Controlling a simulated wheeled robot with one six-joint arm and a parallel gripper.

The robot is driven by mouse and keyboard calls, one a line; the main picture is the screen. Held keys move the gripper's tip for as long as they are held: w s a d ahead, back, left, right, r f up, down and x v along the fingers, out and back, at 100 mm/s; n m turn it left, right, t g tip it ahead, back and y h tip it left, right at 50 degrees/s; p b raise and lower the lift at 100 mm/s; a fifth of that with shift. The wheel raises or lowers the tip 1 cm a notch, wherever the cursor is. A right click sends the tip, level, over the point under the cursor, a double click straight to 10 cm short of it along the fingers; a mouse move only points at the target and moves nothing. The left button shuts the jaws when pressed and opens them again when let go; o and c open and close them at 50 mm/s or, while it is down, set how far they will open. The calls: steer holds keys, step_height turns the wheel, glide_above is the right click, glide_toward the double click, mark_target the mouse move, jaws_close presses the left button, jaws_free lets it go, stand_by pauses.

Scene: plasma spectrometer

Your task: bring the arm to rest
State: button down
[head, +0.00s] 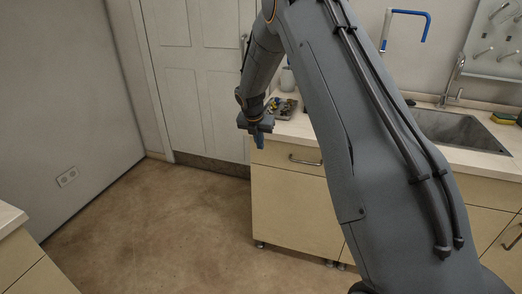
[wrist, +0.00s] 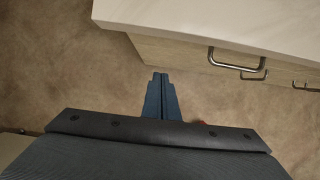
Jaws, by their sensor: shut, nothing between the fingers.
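My gripper (head: 260,139) hangs at the end of my bent arm, in front of the left end of the wooden counter, and points down. In the wrist view its two blue fingers (wrist: 160,78) are together with nothing between them, over the brown floor. The counter's pale top (wrist: 215,20) shows to the upper right of the fingers, and the fingers appear clear of it. My large grey arm link covers much of the counter's middle in the head view.
The counter drawer has a metal handle (head: 304,160). A tray of small items (head: 282,108) sits on the counter's left end. A sink (head: 455,128) with a tap is at right. A white door (head: 200,75) stands behind. Open floor (head: 165,220) lies left of the counter.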

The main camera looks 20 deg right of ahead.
steer(key=s+a+r+m+g+y, duration=0.1)
steer(key=s+r+m, duration=0.1)
steer(key=s+m, duration=0.7)
steer(key=s+a+r+m+g, duration=0.1)
steer(key=s+a+r+m, duration=0.1)
steer(key=s+m, duration=0.8)
steer(key=s+a+r+m+y, duration=0.1)
steer(key=s+r+m, duration=0.2)
steer(key=s+m, duration=0.7)
steer(key=s, duration=1.2)
steer(key=shift+s+a+g+y, duration=0.3)
steer(key=shift+s+g, duration=0.05)
steer(key=shift+g, duration=0.05)
